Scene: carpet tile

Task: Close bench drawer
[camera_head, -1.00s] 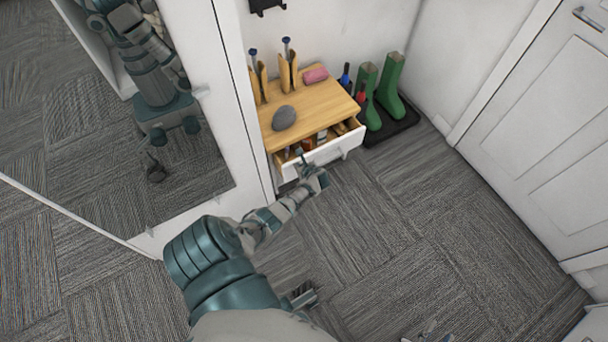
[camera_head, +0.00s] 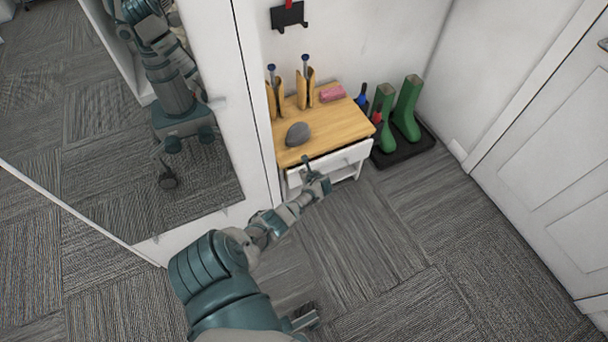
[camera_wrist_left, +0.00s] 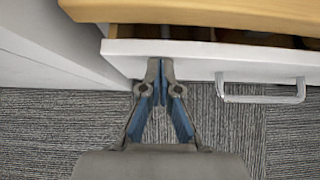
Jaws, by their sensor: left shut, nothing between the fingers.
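The bench (camera_head: 345,122) has a light wooden top and stands against the wall. Its white drawer (camera_head: 346,157) is slightly open. In the left wrist view a narrow dark gap shows between the wooden top and the drawer front (camera_wrist_left: 200,57). A metal handle (camera_wrist_left: 262,98) is on the front, right of my gripper. My left gripper (camera_head: 306,163) is shut and empty, with its fingertips (camera_wrist_left: 160,66) at the drawer front, left of the handle. They appear to touch it.
A grey stone (camera_head: 298,134), a pink item (camera_head: 332,93) and wooden holders (camera_head: 305,88) are on the bench. Green boots (camera_head: 407,110) stand on a black tray (camera_head: 425,142) to the right. A mirror panel (camera_head: 130,120) is at left. The carpet (camera_head: 430,220) in front is clear.

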